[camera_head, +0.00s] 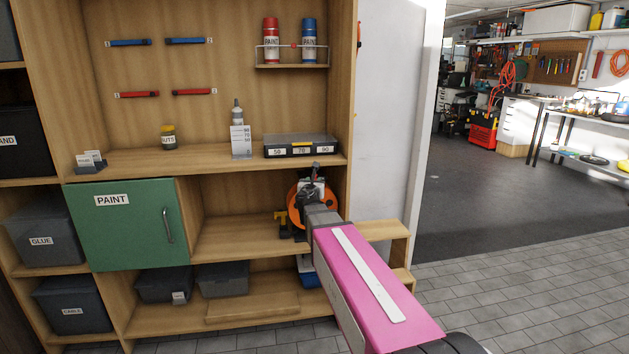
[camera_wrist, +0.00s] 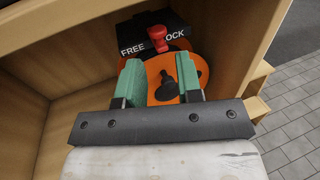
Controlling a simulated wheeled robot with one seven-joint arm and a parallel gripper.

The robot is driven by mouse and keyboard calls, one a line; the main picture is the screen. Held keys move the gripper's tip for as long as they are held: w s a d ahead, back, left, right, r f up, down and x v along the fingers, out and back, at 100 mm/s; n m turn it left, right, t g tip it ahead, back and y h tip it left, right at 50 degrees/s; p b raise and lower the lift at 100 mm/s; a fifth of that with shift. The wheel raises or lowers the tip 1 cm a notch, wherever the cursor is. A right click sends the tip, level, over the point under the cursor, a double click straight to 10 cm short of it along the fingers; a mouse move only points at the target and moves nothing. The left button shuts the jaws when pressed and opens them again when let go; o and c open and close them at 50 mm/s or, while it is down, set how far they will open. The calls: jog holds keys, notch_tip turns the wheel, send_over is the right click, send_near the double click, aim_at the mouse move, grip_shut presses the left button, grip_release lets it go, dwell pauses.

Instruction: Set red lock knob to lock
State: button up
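The red lock knob (camera_wrist: 157,35) shows at the top of the wrist view, on a black plate (camera_wrist: 178,22) behind an orange disc. The plate reads FREE left of the knob and OCK right of it; the knob seems to cover the L. I cannot tell exactly which way it is turned. My gripper (camera_wrist: 160,64) has its two green fingers apart, with nothing held, short of the knob. The orange disc (camera_wrist: 155,68) and its black handle (camera_wrist: 168,86) show between the fingers. In the head view, my gripper (camera_head: 312,188) partly covers the orange disc (camera_head: 294,207); I cannot make out the knob.
The device sits in a shelf bay, close to the right wooden wall (camera_wrist: 247,45). The shelf above holds a black case (camera_head: 300,146). A green PAINT door (camera_head: 130,232) is shut at left. The bay's left part is empty.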

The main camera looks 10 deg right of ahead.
jog(key=v, duration=0.4)
jog(key=shift+s, duration=0.25)
jog(key=s+d+f+m+g+h, duration=0.1)
jog(key=s+d+f+m+g, duration=0.2)
jog(key=s+f+m+g, duration=0.45)
jog(key=s+d+f+m+g+h, duration=0.1)
jog(key=s+d+f+m+g, duration=0.25)
jog(key=f+m, duration=0.85)
jog(key=s+a+f+m+g+y, duration=0.3)
jog(key=s+f+m, duration=0.2)
jog(key=s+m, duration=0.1)
jog(key=s+a+f+m+g+y, duration=0.3)
jog(key=s+f+m+y, duration=0.1)
jog(key=s+m, duration=0.3)
jog(key=shift+s+a+f, duration=0.3)
jog(key=shift+s+f, duration=0.05)
jog(key=shift+s, duration=0.4)
